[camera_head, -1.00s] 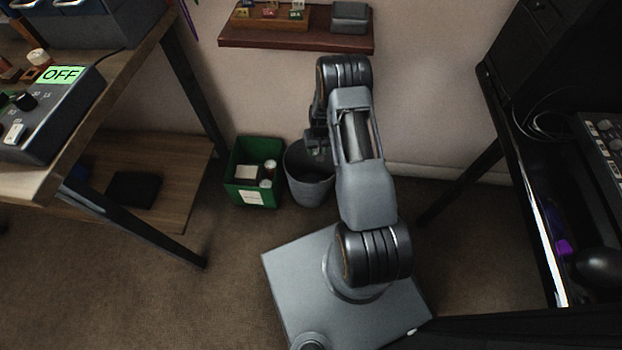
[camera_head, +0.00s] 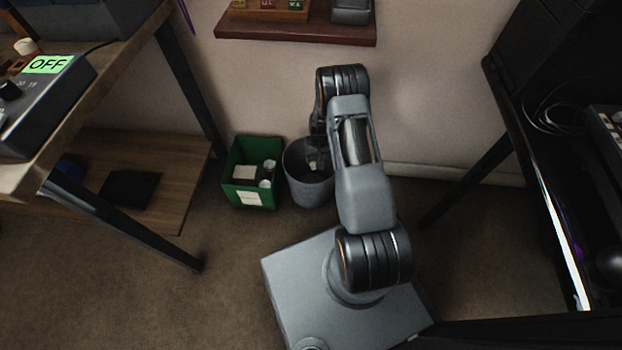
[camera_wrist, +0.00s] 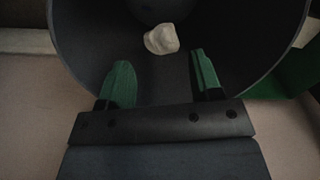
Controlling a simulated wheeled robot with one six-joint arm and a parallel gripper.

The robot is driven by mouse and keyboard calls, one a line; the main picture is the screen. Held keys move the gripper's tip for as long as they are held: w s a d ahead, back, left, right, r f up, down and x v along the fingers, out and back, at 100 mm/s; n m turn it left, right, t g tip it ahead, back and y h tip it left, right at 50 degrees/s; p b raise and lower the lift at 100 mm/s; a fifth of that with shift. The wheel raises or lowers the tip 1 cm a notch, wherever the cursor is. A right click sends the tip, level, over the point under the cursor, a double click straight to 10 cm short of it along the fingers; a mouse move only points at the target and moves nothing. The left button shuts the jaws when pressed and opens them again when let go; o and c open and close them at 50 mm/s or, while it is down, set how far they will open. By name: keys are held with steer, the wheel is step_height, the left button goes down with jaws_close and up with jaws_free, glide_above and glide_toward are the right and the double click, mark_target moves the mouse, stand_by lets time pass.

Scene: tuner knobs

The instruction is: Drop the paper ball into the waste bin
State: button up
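The grey waste bin (camera_head: 309,190) stands on the carpet against the wall, and its dark inside fills much of the wrist view (camera_wrist: 85,50). The crumpled, off-white paper ball (camera_wrist: 161,38) shows inside the bin's outline, beyond my fingertips and apart from them. I cannot tell whether it is resting or falling. My gripper (camera_wrist: 158,78) is open, with two green-padded fingers spread wide and nothing between them. It is over the bin's mouth. In the head view my arm hides part of the bin, and the gripper is dark and hard to make out.
A green box (camera_head: 252,172) with several items stands directly left of the bin. A wooden desk with a lower shelf (camera_head: 150,190) is at left, and a dark table (camera_head: 535,200) at right. A wall shelf (camera_head: 295,30) is above.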

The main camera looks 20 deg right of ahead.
steer(key=shift+o, duration=1.4)
step_height(320, 180, up, 14)
steer(key=p, duration=0.4)
steer(key=shift+s+d+p, duration=0.15)
steer(key=shift+d+p, duration=0.2)
steer(key=shift+p, duration=0.05)
steer(key=shift+f, duration=0.1)
